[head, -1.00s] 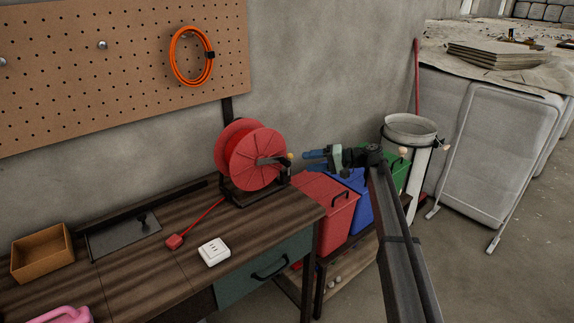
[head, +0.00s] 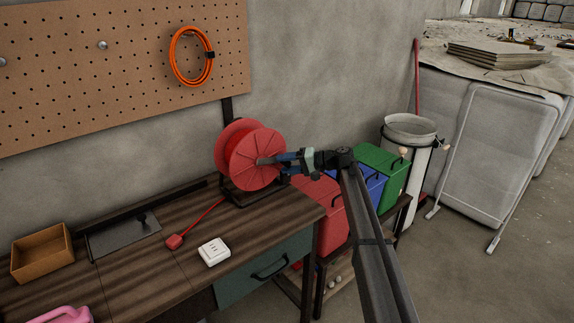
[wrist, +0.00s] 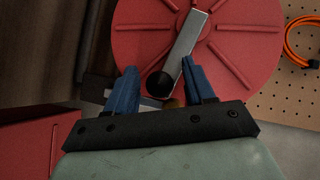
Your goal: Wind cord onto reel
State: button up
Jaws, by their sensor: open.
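The red reel (head: 243,150) stands on a black frame at the right end of the workbench. A red cord (head: 203,214) runs from it along the bench top to a red plug (head: 174,241). My gripper (head: 285,160) is at the crank side of the reel with its blue fingers apart. In the wrist view the reel face (wrist: 240,60) fills the top. The grey crank arm (wrist: 186,48) and its dark round knob (wrist: 160,85) lie between the open fingers (wrist: 160,90). I cannot tell whether a finger touches the knob.
A white socket block (head: 214,251) and an orange-brown box (head: 41,253) are on the bench. Red (head: 318,195), blue (head: 372,186) and green (head: 383,162) bins stand right of it, below my arm. An orange cord coil (head: 191,56) hangs on the pegboard.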

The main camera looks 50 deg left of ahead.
grip_shut()
dwell(0.3)
jog(key=shift+w+r, duration=0.1)
jog(key=shift+r, duration=0.3)
grip_release()
jog(key=v, duration=1.4)
